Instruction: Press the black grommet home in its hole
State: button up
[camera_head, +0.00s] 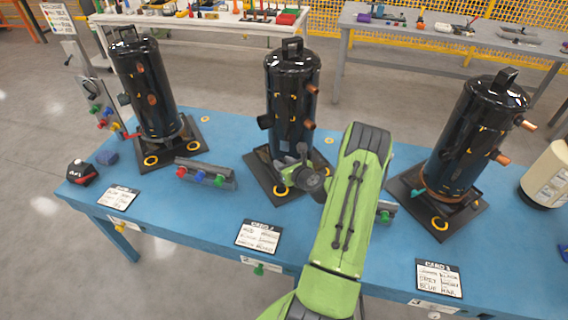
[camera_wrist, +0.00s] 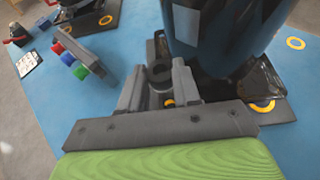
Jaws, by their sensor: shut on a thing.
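My gripper (camera_wrist: 160,88) is shut on a small dark ring-shaped grommet (camera_wrist: 161,74) in the wrist view. The grommet sits between the fingertips, beside the base of the middle black compressor (camera_wrist: 225,30). In the head view that compressor (camera_head: 291,90) stands upright on a dark base plate (camera_head: 262,182), and my green arm reaches to its front right. The wrist view shows the base plate (camera_wrist: 276,108) under and around the fingers. I cannot tell whether the grommet touches the plate. Its hole is hidden from both views.
Black compressors stand at left (camera_head: 147,85) and right (camera_head: 474,135) on the blue table (camera_head: 160,222). A grey rack (camera_head: 207,173) with red, blue and green pieces lies left of the middle plate. Cards, including the middle one (camera_head: 258,237), line the front edge.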

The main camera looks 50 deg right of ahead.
jog(key=shift+f+b, duration=2.2)
jog(key=shift+f, duration=0.75)
jog(key=shift+f+b, duration=0.7)
jog(key=shift+f, duration=0.55)
jog(key=o, duration=1.1)
jog(key=p+v, duration=0.1)
jog(key=v, duration=1.4)
jog(key=shift+s+r, duration=0.2)
jog(key=shift+s, duration=0.15)
jog(key=shift+a, duration=0.1)
